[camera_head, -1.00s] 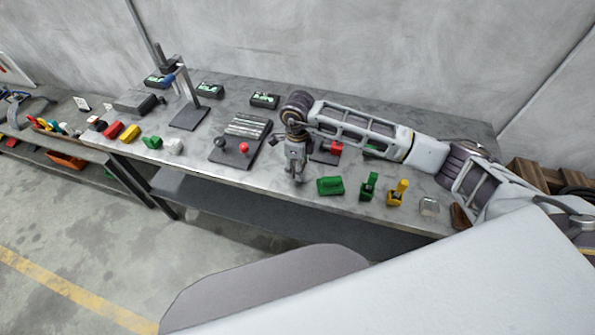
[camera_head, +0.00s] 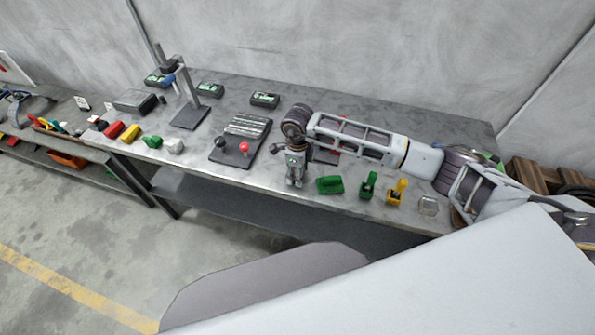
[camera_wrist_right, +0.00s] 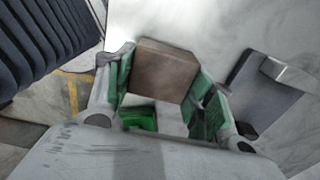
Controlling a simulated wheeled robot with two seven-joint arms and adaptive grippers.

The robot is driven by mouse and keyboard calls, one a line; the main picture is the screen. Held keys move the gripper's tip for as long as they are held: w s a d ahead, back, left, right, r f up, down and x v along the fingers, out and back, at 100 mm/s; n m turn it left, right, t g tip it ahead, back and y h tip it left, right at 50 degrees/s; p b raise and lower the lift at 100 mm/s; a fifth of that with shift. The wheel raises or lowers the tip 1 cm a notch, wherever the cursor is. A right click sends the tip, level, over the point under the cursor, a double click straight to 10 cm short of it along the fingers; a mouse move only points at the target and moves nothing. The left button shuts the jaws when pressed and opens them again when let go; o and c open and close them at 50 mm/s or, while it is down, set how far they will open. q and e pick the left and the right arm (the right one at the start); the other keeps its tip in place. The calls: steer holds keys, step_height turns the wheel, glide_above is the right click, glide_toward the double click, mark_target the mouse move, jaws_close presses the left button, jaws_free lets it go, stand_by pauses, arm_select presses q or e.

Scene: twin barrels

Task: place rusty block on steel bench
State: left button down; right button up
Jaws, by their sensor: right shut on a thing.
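The rusty block (camera_wrist_right: 165,68) is a brown cube-like piece between the green-padded fingers of my right gripper (camera_wrist_right: 162,85) in the right wrist view. The gripper is shut on it. In the head view my right gripper (camera_head: 295,179) points down over the front part of the steel bench (camera_head: 265,188), and the block cannot be made out there. The bench is a long grey table along the wall. I cannot tell whether the block touches the bench top. My left gripper is out of view.
A plate with red and black knobs (camera_head: 233,151) lies left of the gripper. A green block (camera_head: 330,185), a green piece (camera_head: 368,185), a yellow piece (camera_head: 397,192) and a clear cube (camera_head: 428,205) stand to its right. A stand (camera_head: 189,115) rises further left.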

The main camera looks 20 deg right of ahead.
steer(key=shift+f, duration=0.1)
steer(key=o, duration=1.5)
steer(key=shift+r, duration=0.25)
step_height(320, 180, up, 12)
steer(key=b, duration=0.1)
steer(key=shift+b, duration=0.3)
steer(key=shift+s+f, duration=0.1)
steer(key=shift+f, duration=0.05)
